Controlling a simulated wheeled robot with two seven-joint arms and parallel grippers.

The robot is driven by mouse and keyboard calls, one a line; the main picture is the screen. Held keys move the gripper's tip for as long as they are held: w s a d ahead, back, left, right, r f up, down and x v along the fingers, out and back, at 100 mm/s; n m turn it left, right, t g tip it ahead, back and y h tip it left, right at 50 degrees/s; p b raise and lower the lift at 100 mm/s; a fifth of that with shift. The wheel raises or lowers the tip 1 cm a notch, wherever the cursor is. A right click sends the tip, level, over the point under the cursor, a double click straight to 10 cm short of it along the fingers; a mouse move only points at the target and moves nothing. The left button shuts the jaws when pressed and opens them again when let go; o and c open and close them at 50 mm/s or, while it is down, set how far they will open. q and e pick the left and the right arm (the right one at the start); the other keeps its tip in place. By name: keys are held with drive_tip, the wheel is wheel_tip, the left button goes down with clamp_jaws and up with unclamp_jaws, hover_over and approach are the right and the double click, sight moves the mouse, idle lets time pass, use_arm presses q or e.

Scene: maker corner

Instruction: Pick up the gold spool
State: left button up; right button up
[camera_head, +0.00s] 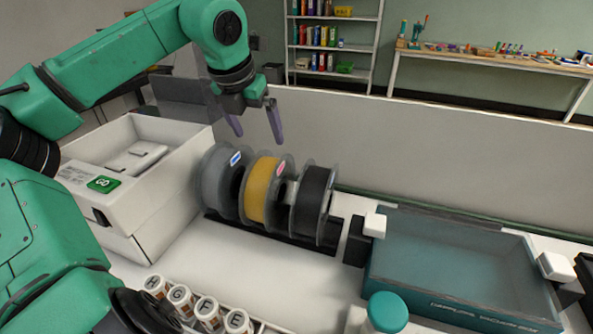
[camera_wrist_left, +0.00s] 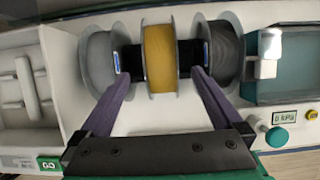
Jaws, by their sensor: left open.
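The gold spool (camera_head: 262,190) stands upright on a dark rack (camera_head: 283,237), between a grey spool (camera_head: 216,180) and a black spool (camera_head: 314,203). It also shows in the left wrist view (camera_wrist_left: 158,62), centred ahead of the fingers. My left gripper (camera_head: 254,125) is open and empty above the spools in the head view, its fingers pointing down. In the left wrist view its two purple fingers (camera_wrist_left: 162,82) are spread to either side of the gold spool, and I cannot tell that they touch anything. My right gripper is not in view.
A white box (camera_head: 160,190) with a green GO label stands left of the spools. A teal tray (camera_head: 455,262) lies to the right, with white-topped blocks beside it. Several labelled jars (camera_head: 207,311) and a teal-capped container (camera_head: 386,311) stand in front. A low wall runs behind.

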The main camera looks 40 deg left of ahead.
sight(264, 159)
use_arm(q)
drive_tip(key=x, duration=0.3)
drive_tip(key=s+x, duration=0.1)
drive_tip(key=x, duration=0.1)
drive_tip(key=shift+w+f+p, duration=0.15)
drive_tip(key=shift+f+p, duration=0.15)
drive_tip(key=shift+f, duration=0.2)
drive_tip(key=p+x, duration=0.1)
drive_tip(key=x, duration=0.7)
drive_tip(key=shift+w, duration=0.25)
clamp_jaws()
drive_tip(key=shift+r, duration=0.1)
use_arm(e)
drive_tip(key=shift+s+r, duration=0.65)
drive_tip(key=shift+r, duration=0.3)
